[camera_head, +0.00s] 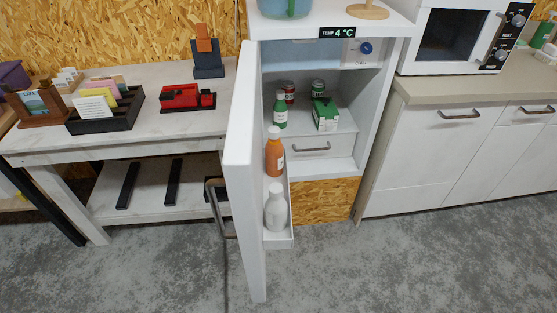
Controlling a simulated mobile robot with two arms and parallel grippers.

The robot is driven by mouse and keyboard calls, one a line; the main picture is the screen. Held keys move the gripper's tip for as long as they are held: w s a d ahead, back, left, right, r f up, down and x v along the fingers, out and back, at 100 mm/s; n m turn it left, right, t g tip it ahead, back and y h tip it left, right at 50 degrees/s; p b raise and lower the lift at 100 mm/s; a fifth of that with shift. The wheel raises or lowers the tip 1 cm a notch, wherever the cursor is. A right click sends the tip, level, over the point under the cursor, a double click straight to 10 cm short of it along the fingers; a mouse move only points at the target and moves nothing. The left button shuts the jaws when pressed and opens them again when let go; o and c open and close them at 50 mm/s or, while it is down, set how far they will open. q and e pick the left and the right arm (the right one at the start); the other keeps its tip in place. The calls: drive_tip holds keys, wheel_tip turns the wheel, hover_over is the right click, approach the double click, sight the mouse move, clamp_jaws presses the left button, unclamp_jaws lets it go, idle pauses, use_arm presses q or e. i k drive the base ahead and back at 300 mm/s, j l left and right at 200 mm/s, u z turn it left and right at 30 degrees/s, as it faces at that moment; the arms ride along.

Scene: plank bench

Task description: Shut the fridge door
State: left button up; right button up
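The white fridge (385,85) stands in the middle of the view with its compartment facing me. Its door (241,165) stands wide open, hinged on the left and swung out toward me, seen nearly edge-on. A grey handle (216,205) is on the door's outer, left side. The door's inner shelf (279,240) carries an orange bottle (274,152) and a white bottle (275,207). Inside the fridge are a green bottle (280,110), a green box (325,114), two cans and a drawer (312,149). Neither of my grippers shows in this view.
A plank bench (150,85) left of the fridge holds a card rack (106,112), a red device (186,97) and other items. Right of the fridge is a white cabinet (425,160) with a microwave (455,40) on top. The grey floor in front is clear.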

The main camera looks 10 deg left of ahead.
sight(247, 182)
drive_tip(key=j+z, duration=0.1)
drive_tip(key=j, duration=0.45)
drive_tip(key=k+j, duration=0.15)
drive_tip(key=j, duration=0.45)
drive_tip(key=i+j+z, duration=0.4)
drive_tip(key=i+j, duration=0.25)
